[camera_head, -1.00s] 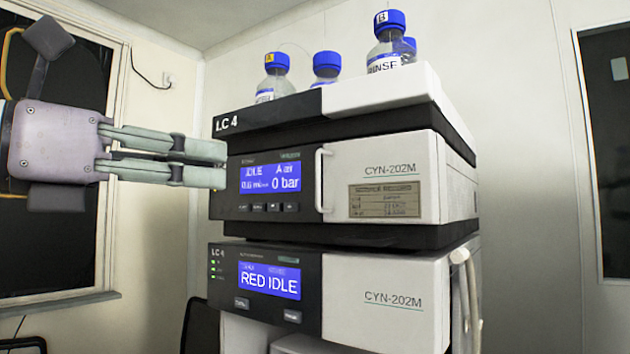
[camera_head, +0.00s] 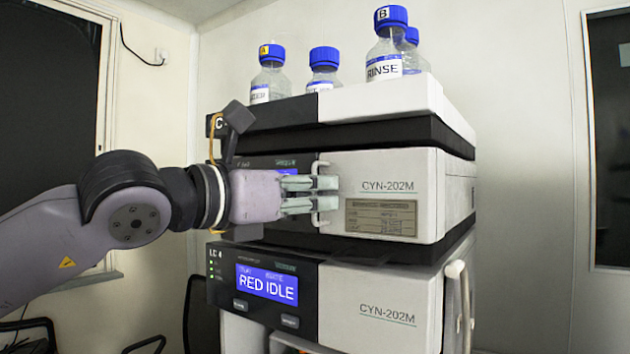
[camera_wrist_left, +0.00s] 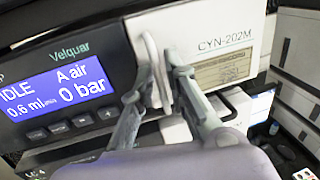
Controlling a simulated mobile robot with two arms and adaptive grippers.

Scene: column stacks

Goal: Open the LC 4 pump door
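The LC 4 pump module (camera_head: 385,190) is the upper unit of the stack, with a white front door marked CYN-202M. Its vertical white handle (camera_wrist_left: 148,60) is at the door's left edge, beside the blue display (camera_wrist_left: 58,85). The door looks closed. My left gripper (camera_head: 322,194) is at the handle, its two fingers apart. In the left wrist view, the left gripper (camera_wrist_left: 160,80) has one finger on each side of the handle; whether they touch it is hard to tell. The gripper hides part of the display and handle in the head view. My right gripper is not in view.
Blue-capped bottles (camera_head: 385,50) stand on the white top tray (camera_head: 365,100). A lower module (camera_head: 380,305) showing RED IDLE is below, with a curved handle (camera_head: 460,300) at its right. Chairs (camera_head: 200,310) stand low at left.

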